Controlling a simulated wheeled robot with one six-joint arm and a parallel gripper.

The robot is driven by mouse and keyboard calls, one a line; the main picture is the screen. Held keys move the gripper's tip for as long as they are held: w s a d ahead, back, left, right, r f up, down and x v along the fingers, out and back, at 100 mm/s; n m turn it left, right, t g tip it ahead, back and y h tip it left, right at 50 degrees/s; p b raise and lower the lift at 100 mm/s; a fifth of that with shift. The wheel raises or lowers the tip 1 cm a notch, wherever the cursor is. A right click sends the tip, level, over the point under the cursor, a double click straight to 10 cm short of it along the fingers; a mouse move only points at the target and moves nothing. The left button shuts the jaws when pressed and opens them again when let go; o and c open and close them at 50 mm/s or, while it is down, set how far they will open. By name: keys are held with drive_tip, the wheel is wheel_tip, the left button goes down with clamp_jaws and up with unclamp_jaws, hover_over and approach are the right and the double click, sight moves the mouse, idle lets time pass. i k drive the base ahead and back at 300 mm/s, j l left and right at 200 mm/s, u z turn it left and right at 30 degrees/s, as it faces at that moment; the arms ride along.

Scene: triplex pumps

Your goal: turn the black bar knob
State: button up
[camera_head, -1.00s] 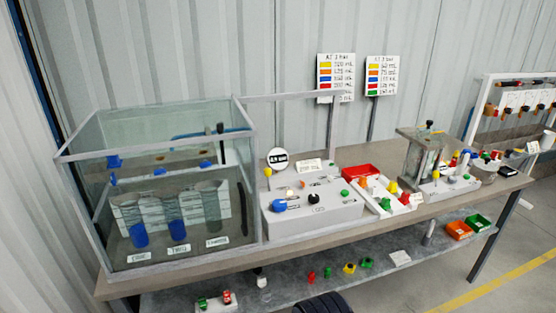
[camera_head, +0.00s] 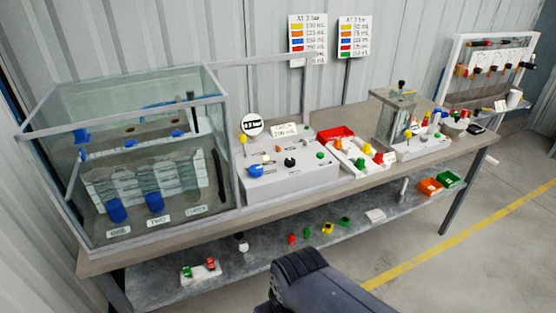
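A small black knob (camera_head: 290,161) sits on the top face of the light grey control box (camera_head: 275,188), which stands on the bench right of the glass tank. At this size I cannot make out whether it is bar-shaped or which way it points. A blue knob (camera_head: 255,170) is to its left, a small orange one (camera_head: 278,148) behind it and a green button (camera_head: 320,155) to its right. A dark part of my arm (camera_head: 312,282) shows at the bottom, well apart from the box. My gripper is not in view.
The glass tank (camera_head: 130,160) with blue-bottomed cylinders fills the bench's left. A white tray of coloured parts (camera_head: 362,160), a red bin (camera_head: 335,134) and a clear-walled stand (camera_head: 398,115) are on the right. The lower shelf (camera_head: 265,262) holds loose parts.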

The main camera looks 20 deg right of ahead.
sight(290, 162)
drive_tip(key=i+l, duration=0.25)
drive_tip(key=l, duration=0.15)
drive_tip(key=i+l, duration=0.2)
drive_tip(key=l, duration=0.25)
drive_tip(key=i+l, duration=0.25)
drive_tip(key=l, duration=0.15)
